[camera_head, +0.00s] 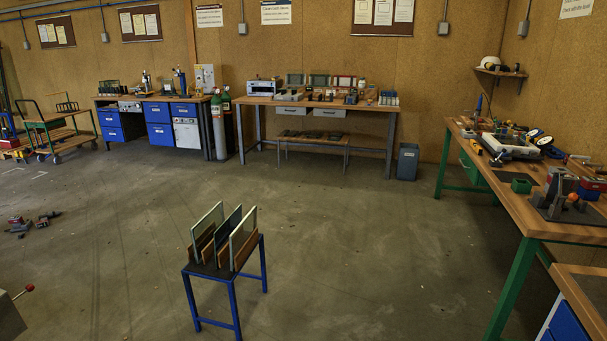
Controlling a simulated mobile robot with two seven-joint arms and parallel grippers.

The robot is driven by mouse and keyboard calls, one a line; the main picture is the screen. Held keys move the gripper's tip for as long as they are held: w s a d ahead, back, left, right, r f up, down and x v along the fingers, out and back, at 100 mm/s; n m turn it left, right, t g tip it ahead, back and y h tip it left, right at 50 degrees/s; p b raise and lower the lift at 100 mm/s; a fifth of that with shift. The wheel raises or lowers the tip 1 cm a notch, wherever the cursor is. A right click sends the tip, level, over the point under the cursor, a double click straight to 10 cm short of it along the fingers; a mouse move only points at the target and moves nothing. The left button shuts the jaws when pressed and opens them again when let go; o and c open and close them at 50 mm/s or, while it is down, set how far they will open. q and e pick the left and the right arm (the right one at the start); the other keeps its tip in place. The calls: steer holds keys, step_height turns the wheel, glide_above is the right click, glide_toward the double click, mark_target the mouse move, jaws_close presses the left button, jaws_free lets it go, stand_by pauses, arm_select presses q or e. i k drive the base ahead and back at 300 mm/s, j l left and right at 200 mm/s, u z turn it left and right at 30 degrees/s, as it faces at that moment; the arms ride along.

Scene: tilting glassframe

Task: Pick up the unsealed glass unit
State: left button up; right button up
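Three upright glass units stand in a slotted wooden rack on a small blue-legged stand (236,286) in the lower middle of the head view. The left unit (207,229) is pale and see-through, the middle unit (229,230) looks dark, and the right unit (244,238) is pale. They stand side by side, slightly apart. I cannot tell from here which one is unsealed. Neither of my grippers shows in this view.
A workbench (520,195) with green legs and many tools runs along the right. Loose tools (20,224) lie on the floor at left. The floor around the stand is clear.

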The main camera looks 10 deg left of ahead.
mark_target(202, 233)
steer(key=i+u, duration=0.15)
steer(key=i, duration=0.55)
steer(key=i+l+u, duration=0.2)
steer(key=i, duration=0.5)
steer(key=i+u, duration=0.35)
steer(key=i, duration=1.7)
